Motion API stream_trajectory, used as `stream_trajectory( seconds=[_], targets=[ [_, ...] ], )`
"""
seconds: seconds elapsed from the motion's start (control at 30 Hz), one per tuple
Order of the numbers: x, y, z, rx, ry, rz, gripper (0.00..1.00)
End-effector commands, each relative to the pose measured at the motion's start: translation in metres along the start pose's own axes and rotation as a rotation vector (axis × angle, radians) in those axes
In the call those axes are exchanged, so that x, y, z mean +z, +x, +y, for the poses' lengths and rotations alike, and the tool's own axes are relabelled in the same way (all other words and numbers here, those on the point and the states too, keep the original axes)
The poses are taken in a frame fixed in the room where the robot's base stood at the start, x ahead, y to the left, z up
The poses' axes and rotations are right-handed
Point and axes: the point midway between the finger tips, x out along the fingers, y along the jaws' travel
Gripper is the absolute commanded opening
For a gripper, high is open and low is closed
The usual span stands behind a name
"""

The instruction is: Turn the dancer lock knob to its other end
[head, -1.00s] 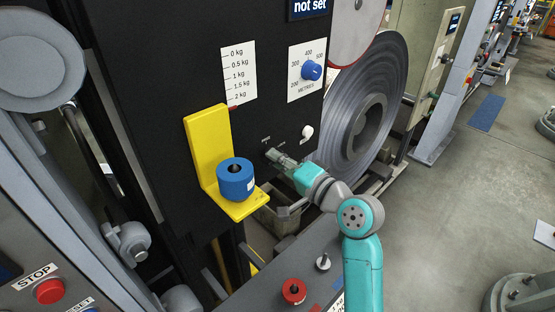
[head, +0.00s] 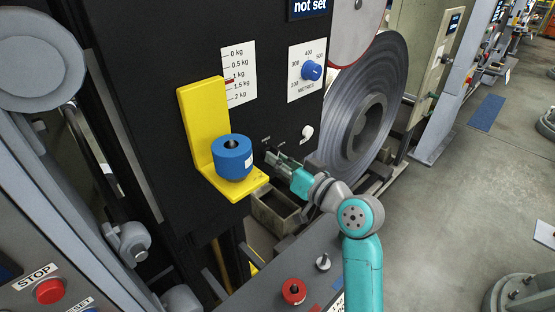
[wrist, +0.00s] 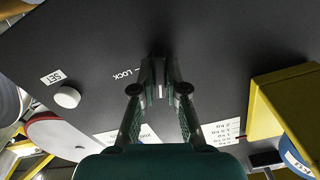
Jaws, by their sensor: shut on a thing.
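The dancer lock knob (wrist: 160,91) is a small dark piece on the black panel, mostly hidden between my fingers in the wrist view. The printed word LOCK (wrist: 129,73) is beside it. My gripper (wrist: 159,88) is shut on the knob, with its fingertips close to the panel face. In the head view my gripper (head: 271,157) reaches the panel from the right, and its fingers hide the knob. The knob's exact angle cannot be read.
A yellow bracket (head: 205,115) carrying a blue weight (head: 233,160) is close left of my gripper. A white knob (head: 307,132) and a blue metres dial (head: 311,70) are on the panel. A large steel coil (head: 385,70) stands right. Red and grey knobs sit on the lower console.

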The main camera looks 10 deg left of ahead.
Motion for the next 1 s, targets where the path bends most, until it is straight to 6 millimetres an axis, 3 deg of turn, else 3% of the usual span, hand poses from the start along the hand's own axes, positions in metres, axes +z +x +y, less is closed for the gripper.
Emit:
stream_trajectory(
  seconds=[0.43,1.0],
  targets=[
    [0.0016,-0.0001,0.0007,0.001,-0.283,-0.003,0.00],
    [0.0018,-0.0001,0.0008,0.001,-0.351,-0.004,0.00]
  ],
)
